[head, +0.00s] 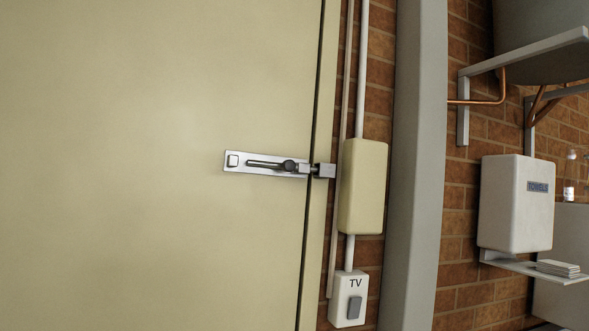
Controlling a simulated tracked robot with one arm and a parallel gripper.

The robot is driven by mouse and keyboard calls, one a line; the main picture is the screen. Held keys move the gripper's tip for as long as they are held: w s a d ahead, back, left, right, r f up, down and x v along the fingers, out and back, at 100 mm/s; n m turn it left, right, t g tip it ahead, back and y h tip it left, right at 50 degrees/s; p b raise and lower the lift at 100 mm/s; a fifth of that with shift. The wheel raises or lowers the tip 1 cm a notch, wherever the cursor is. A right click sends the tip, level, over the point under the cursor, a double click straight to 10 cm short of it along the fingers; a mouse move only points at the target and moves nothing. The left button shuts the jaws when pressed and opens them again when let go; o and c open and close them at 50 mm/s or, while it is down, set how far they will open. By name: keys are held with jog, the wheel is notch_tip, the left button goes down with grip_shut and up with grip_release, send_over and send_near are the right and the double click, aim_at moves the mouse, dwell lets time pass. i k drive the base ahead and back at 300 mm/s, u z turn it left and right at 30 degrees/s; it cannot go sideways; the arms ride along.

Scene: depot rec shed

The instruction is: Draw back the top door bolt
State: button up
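A metal door bolt (232,160) is mounted on the pale cream door (150,90), near the door's right edge, in the middle of the head view. Its silver plate has a long dark slot, and a dark round knob (289,165) sits at the slot's right end. The bolt's right end reaches across the dark door gap to a small grey keeper (323,170) on the frame. Only this one bolt is in view. My gripper is not in view, and nothing touches the bolt.
Right of the frame are a cream box (362,187) on white conduit, a TV switch (348,299) below it, and a grey vertical post (414,170). Further right, a towel dispenser (515,215) and a bracketed shelf (530,50) are on brick. The space before the door looks clear.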

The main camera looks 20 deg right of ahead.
aim_at(287, 166)
jog(key=z, duration=0.2)
jog(key=i, duration=0.95)
jog(key=u, duration=0.15)
